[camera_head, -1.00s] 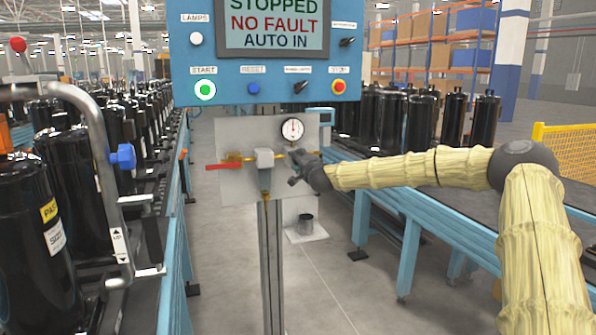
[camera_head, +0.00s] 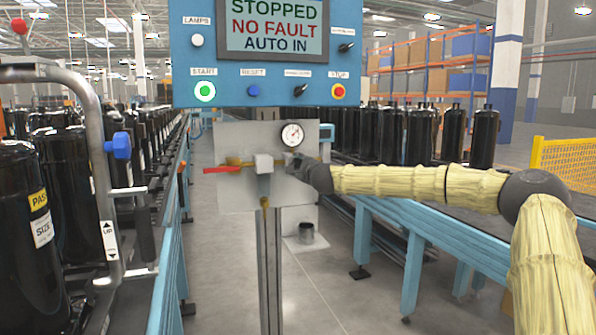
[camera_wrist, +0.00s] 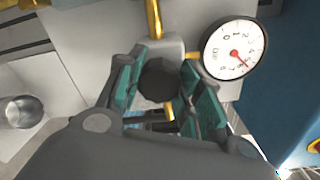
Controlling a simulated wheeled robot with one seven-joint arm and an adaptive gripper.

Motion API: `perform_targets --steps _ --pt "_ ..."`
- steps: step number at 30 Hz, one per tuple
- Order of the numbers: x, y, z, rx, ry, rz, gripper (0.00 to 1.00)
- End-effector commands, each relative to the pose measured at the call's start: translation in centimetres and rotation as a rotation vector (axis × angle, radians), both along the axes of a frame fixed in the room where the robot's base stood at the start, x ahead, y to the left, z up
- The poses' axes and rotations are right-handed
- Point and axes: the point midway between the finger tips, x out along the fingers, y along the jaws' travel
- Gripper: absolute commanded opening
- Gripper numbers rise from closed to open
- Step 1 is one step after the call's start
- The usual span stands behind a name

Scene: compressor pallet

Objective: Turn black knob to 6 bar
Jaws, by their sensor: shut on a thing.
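The black knob (camera_wrist: 158,78) shows in the wrist view between the teal-padded fingers of my gripper (camera_wrist: 160,92), which are shut on it. In the head view my gripper (camera_head: 298,166) is at the right side of the regulator (camera_head: 264,163) on a grey panel, and hides the knob. The round white pressure gauge (camera_head: 291,134) sits just above my gripper. In the wrist view the gauge (camera_wrist: 230,49), marked bar, has a red needle pointing to the lower right, among the higher numbers. The exact reading is too small to tell.
A blue control box (camera_head: 270,90) with a screen, buttons and switches hangs above the panel. A red-handled lever (camera_head: 222,170) is on the left of the pipe. Conveyors with black tanks stand on both sides. A metal cup (camera_head: 306,229) stands below the panel.

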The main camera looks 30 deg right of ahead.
Motion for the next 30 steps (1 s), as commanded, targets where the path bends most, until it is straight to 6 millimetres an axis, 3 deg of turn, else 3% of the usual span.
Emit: perform_targets --steps 15,16,19,30 --pt "-0.02 -0.14 -0.18 0.022 -0.003 -0.002 0.12" --pt "-0.01 -0.13 -0.17 0.022 -0.003 -0.002 0.37" --pt "-0.01 -0.1 -0.15 0.022 -0.004 -0.001 0.56" --pt "-0.06 0.05 -0.03 0.021 -0.004 0.001 0.58"
